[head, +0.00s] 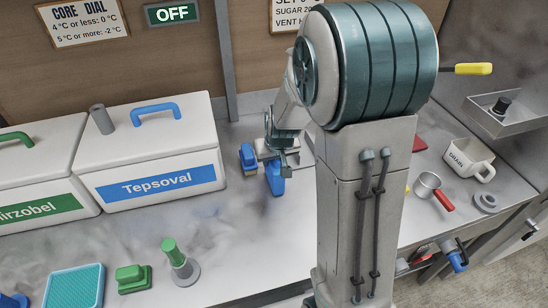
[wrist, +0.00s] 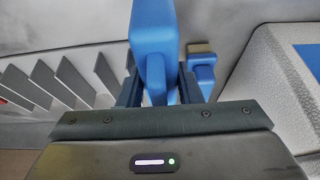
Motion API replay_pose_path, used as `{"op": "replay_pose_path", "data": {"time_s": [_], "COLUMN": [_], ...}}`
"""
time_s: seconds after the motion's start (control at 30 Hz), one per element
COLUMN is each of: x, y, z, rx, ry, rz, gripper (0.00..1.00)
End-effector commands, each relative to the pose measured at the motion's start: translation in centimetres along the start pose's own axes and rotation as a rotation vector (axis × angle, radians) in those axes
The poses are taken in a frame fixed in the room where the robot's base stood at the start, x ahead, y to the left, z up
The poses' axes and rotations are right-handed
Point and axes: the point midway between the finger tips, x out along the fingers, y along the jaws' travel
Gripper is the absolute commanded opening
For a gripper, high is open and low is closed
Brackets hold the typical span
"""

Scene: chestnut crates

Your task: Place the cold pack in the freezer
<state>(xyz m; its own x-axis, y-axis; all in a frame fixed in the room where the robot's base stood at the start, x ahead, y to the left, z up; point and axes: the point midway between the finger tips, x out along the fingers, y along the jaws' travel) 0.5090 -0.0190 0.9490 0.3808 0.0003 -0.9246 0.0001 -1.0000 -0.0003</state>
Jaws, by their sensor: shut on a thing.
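My gripper (head: 277,163) is shut on a blue object (head: 274,180) just above or on the grey worktop; I cannot tell if it touches. In the wrist view the blue object (wrist: 154,45) stands between the fingers, with a narrower part nearer me. I cannot tell for sure that it is the cold pack. No box is labelled freezer. Two white lidded boxes stand at left: blue-labelled "Tepsoval" (head: 150,150) and a green-labelled one (head: 40,165), both closed.
A white mug (head: 468,158) and a red-handled pan (head: 430,185) are at right. An "OFF" sign (head: 172,13) hangs behind.

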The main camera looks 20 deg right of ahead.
Motion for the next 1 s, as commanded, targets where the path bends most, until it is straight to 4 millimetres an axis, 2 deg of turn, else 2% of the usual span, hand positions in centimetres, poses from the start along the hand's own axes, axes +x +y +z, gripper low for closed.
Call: {"op": "replay_pose_path", "data": {"time_s": [0.37,0.4,0.47,0.8,1.0], "x": [0.5,0.4,0.3,0.1,-1.8], "y": [0.0,0.0,0.0,0.0,0.0], "z": [0.1,0.1,0.1,0.0,-0.1], "rx": [0.000,0.000,0.000,0.000,-0.002], "ry": [0.003,0.002,0.001,0.001,0.005], "rz": [0.000,0.000,0.000,0.000,0.000], "gripper": [0.00,0.40,0.53,0.53,0.53]}}
